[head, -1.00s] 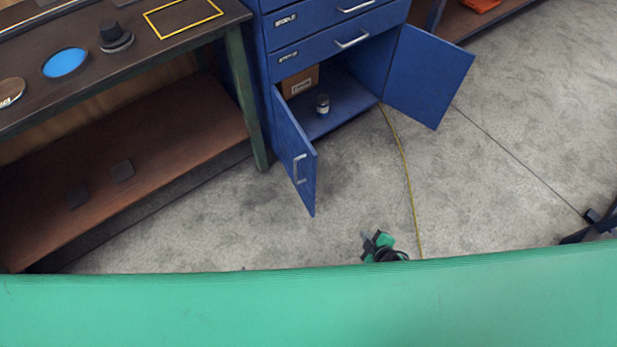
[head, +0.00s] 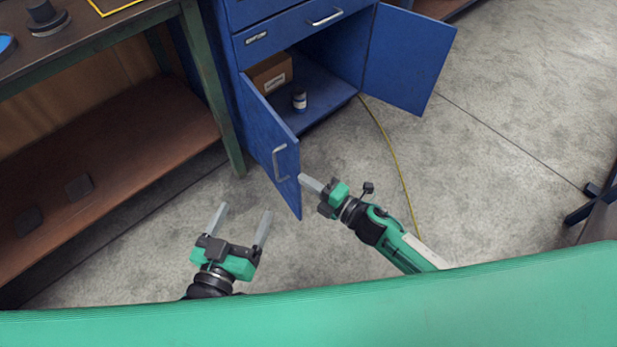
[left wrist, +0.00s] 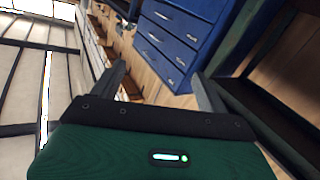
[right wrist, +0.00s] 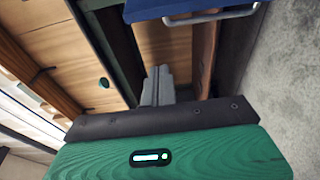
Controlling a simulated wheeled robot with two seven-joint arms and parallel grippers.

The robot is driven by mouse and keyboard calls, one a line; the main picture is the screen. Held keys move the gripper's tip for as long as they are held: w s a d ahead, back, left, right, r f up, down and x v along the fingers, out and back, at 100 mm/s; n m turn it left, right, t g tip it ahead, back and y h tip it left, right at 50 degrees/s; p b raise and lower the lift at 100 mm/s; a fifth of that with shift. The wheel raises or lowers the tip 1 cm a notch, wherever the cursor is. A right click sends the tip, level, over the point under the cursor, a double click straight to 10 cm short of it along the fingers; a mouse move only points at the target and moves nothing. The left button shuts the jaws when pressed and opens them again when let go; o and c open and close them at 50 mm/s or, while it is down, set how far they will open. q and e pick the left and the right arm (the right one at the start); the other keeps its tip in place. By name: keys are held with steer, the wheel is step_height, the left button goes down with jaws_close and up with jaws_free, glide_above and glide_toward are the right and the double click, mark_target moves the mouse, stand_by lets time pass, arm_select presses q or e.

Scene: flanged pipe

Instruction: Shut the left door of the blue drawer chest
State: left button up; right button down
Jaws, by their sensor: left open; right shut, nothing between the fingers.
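The blue drawer chest (head: 290,45) stands at the top of the head view with both lower doors swung open. Its left door (head: 268,140) juts toward me and has a grey handle (head: 279,162). The right door (head: 410,58) stands wide open to the right. My right gripper (head: 304,181) is shut and empty, its tips at or very near the free edge of the left door; I cannot tell whether they touch. A blue panel with a handle (right wrist: 210,17) shows in the right wrist view. My left gripper (head: 243,220) is open and empty, left of the door and nearer me.
A cardboard box (head: 270,75) and a small jar (head: 299,100) sit inside the cabinet. A workbench with a green leg (head: 212,90) stands left of the chest. A yellow cable (head: 391,150) crosses the floor.

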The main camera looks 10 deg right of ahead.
mark_target(297, 159)
steer(key=b+x, duration=0.1)
steer(key=x, duration=0.7)
arm_select(q)
step_height(297, 159, up, 7)
steer(key=w+a+t, duration=0.2)
steer(key=t, duration=0.2)
steer(key=shift+t, duration=0.3)
arm_select(e)
steer(key=shift+w+d+f, duration=0.1)
steer(key=shift+w+d, duration=0.4)
steer(key=shift+d, duration=0.35)
steer(key=shift+w+d, duration=0.45)
steer(key=shift+d, duration=0.4)
